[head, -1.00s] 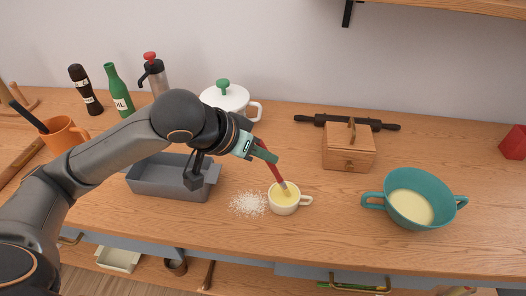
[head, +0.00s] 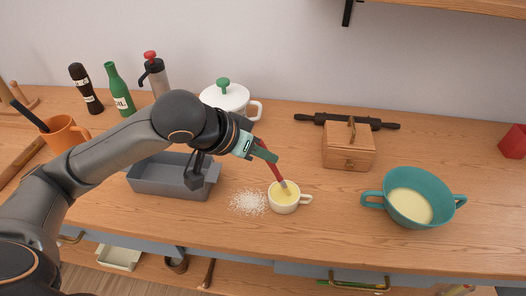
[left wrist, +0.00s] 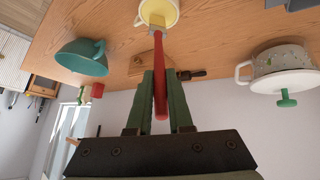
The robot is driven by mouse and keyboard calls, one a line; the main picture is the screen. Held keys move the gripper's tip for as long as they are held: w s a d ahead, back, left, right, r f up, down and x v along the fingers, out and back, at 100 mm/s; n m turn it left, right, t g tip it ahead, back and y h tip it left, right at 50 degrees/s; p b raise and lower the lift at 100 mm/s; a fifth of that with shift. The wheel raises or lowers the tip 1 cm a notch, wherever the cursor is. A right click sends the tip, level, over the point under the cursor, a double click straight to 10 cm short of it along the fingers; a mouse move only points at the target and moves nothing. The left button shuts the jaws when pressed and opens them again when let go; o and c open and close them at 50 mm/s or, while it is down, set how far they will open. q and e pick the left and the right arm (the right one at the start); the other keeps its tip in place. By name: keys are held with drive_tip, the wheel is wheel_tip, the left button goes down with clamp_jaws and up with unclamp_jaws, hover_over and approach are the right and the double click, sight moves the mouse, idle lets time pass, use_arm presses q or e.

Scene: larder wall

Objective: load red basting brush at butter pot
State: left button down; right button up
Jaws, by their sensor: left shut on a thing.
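The red basting brush (head: 275,171) is held in my left gripper (head: 264,153), which is shut on its handle. The brush slants down to the right, and its head end is inside the small cream butter pot (head: 284,208), over or in the yellow butter; I cannot tell how deep. The pot stands upright on the counter with its handle to the right. In the left wrist view the red handle (left wrist: 160,85) runs between the green fingers (left wrist: 161,100) toward the pot (left wrist: 172,8). My right gripper is not in view.
White grains (head: 248,203) lie left of the pot. A grey loaf tin (head: 165,187) stands behind my forearm. A wooden box (head: 348,150) and a teal two-handled bowl (head: 410,222) are to the right. A white lidded pot (head: 226,98) stands behind. Counter between pot and bowl is clear.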

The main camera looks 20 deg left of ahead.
use_arm(q)
drive_tip(key=shift+s+f, duration=0.1)
drive_tip(key=shift+f, duration=0.05)
wheel_tip(320, 180, up, 3)
drive_tip(key=p, duration=0.3)
drive_tip(key=shift+p, duration=0.3)
drive_tip(key=shift+b, duration=0.3)
drive_tip(key=shift+r, duration=2.1)
